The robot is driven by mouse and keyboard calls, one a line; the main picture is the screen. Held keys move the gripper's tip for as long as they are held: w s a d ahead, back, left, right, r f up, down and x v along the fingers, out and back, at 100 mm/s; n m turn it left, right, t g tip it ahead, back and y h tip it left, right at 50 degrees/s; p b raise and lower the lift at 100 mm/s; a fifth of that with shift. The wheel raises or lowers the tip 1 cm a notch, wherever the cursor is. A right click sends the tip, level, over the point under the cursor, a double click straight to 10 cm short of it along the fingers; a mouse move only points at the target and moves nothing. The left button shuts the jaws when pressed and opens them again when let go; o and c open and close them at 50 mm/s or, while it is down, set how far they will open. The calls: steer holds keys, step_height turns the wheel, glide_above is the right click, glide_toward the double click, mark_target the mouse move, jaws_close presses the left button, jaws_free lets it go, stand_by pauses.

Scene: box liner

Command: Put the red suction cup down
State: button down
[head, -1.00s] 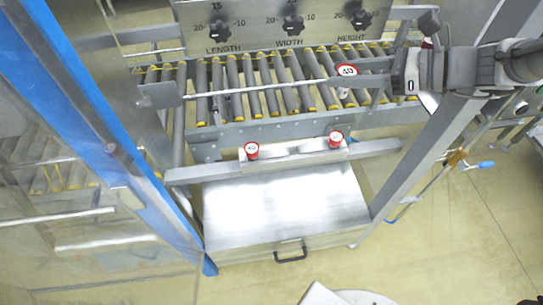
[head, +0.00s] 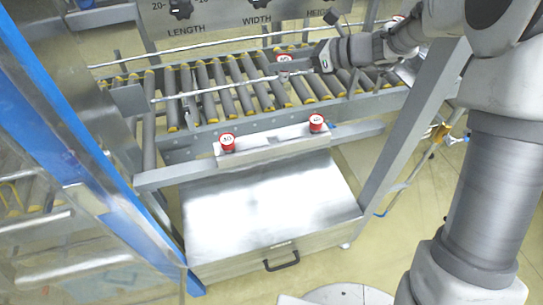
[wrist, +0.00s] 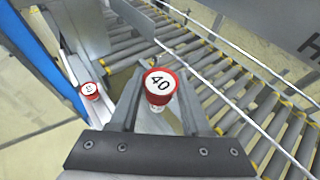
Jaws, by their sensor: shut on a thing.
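A red suction cup with a white top marked 40 (wrist: 160,84) is between the fingers of my gripper (wrist: 158,108) in the wrist view. My gripper is shut on it. In the head view the held cup (head: 284,60) shows at the tip of my gripper (head: 296,72), above the roller conveyor. Two more red cups, a left one (head: 228,142) and a right one (head: 317,123), stand on a metal ledge (head: 272,147) in front of the conveyor. One red cup (wrist: 90,90) also stands on the ledge in the wrist view, left of my gripper.
The roller conveyor (head: 235,97) runs behind the ledge, with a thin rail (head: 200,91) across it. A metal box with a black handle (head: 282,262) is below. A panel with black knobs (head: 215,20) is behind.

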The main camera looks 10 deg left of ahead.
step_height(320, 180, down, 3)
steer(key=w+d+m+t+b, duration=0.1)
steer(key=w, duration=0.2)
steer(key=s+f+b, duration=0.1)
steer(key=s+f, duration=0.1)
steer(key=s, duration=0.1)
steer(key=s+a+f+b, duration=0.1)
steer(key=s+f, duration=0.1)
steer(key=s, duration=0.2)
steer(key=s+f+b, duration=0.1)
steer(key=s+f, duration=0.2)
steer(key=s, duration=0.1)
steer(key=shift+s+a+b, duration=0.2)
steer(key=shift+s+b, duration=0.05)
steer(key=shift+b, duration=0.05)
steer(key=shift+f+b, duration=0.65)
steer(key=shift+f, duration=1.15)
steer(key=shift+f+b, duration=0.35)
steer(key=shift+c, duration=1.8)
jaws_free()
steer(key=shift+r, duration=0.15)
